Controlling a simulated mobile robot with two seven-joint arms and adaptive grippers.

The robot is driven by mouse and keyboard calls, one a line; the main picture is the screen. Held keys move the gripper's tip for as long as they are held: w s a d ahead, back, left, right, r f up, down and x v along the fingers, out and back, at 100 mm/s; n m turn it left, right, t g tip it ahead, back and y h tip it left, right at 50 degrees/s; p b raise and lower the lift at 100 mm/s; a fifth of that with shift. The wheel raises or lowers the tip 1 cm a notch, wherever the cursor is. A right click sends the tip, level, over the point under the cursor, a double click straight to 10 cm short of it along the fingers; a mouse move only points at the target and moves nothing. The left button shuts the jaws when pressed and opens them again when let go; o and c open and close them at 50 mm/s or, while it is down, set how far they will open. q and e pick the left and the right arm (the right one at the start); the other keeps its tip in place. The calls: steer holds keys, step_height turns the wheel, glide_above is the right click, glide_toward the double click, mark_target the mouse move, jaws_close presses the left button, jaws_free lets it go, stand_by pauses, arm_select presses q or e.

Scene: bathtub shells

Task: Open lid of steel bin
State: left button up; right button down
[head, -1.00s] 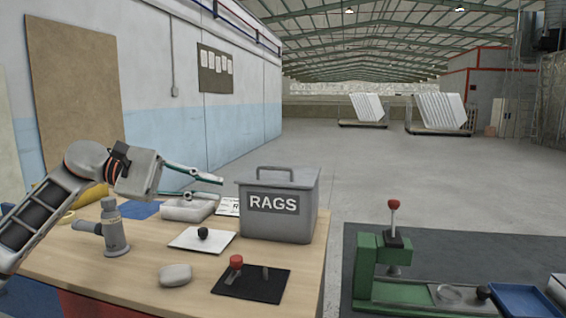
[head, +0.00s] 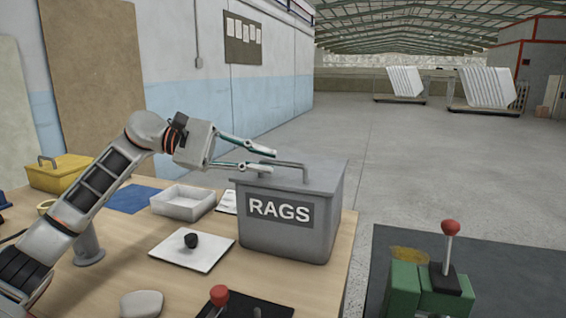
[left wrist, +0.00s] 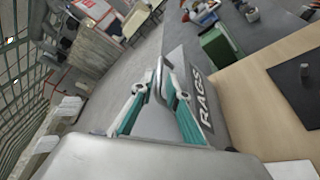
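The steel bin (head: 280,233) is a grey box labelled RAGS on the wooden bench. Its lid (head: 328,174) is down and carries a grey loop handle (head: 306,170). My left gripper (head: 273,160) is open, its two thin fingers reaching from the left to the near end of the handle. In the left wrist view, the handle (left wrist: 158,82) shows at the tips of the spread fingers (left wrist: 155,92); I cannot tell whether they touch it. The bin's label side (left wrist: 207,100) is to the right there. My right gripper is not in view.
Left of the bin on the bench (head: 120,262) are a white tray (head: 170,212), a yellow box (head: 52,180) and a white board (head: 178,258) with a black knob. A red knob (head: 219,295) stands in front. A green machine (head: 425,290) stands at right.

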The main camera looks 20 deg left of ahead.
mark_target(277, 162)
arm_select(q)
steer(key=shift+x, duration=2.25)
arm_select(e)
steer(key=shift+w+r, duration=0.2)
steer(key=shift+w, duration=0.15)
arm_select(q)
steer(key=shift+c, duration=0.3)
jaws_close()
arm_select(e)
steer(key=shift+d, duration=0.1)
arm_select(q)
steer(key=shift+r, duration=0.1)
